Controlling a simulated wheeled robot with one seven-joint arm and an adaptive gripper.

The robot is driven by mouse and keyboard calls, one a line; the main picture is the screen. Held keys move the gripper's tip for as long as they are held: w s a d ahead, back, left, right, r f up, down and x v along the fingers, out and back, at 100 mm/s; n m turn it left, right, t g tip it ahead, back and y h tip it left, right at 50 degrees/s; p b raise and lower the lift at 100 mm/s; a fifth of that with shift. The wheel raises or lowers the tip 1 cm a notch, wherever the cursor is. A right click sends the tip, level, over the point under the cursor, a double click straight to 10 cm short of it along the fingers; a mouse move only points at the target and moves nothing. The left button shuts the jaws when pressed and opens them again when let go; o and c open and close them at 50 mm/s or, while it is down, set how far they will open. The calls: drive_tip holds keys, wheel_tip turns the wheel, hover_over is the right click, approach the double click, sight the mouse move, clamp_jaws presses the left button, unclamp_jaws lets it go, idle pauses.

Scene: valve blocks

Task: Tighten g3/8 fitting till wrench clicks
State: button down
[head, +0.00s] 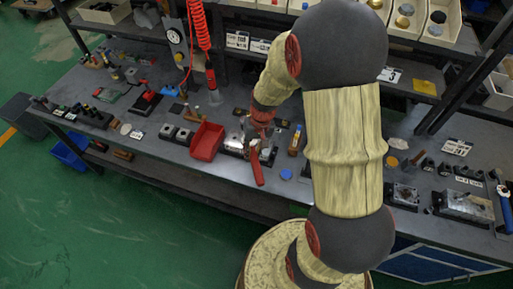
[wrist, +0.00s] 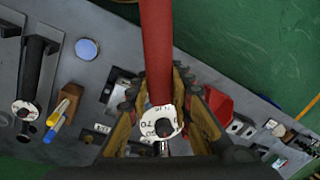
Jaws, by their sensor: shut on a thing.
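My gripper (head: 262,130) is low over the workbench, just right of a red bin. It is shut on a wrench with a long red handle (head: 257,168). In the wrist view, the red handle (wrist: 157,45) runs up between the fingers of my gripper (wrist: 158,100). A white ring with dark markings (wrist: 161,121) sits at the wrench's near end. A metal block (head: 233,147) shows partly behind my gripper. The fitting and the wrench's working end are hidden, so I cannot tell whether they touch.
The red bin (head: 207,141) stands close left of my gripper; it also shows in the wrist view (wrist: 218,103). A blue round piece (head: 286,174) lies to the right. In the wrist view, a black-handled tool (wrist: 33,75) lies at left, beside a pen holder (wrist: 66,104). Bins line the back shelf.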

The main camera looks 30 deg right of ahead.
drive_tip(key=shift+s+d+r, duration=0.25)
drive_tip(key=shift+s, duration=0.3)
drive_tip(key=shift+s+f, duration=0.1)
drive_tip(key=shift+f+b, duration=1.75)
drive_tip(key=shift+f, duration=0.65)
drive_tip(key=shift+f+b, duration=1.55)
drive_tip(key=shift+f, duration=0.55)
drive_tip(key=shift+a, duration=0.1)
drive_tip(key=shift+w+a+m+p, duration=0.3)
drive_tip(key=shift+a+m+p, duration=0.05)
drive_tip(key=shift+a+m, duration=0.2)
drive_tip(key=shift+w+a+m+p, duration=0.25)
drive_tip(key=shift+a+m+p, duration=0.05)
drive_tip(key=shift+a+m, duration=0.25)
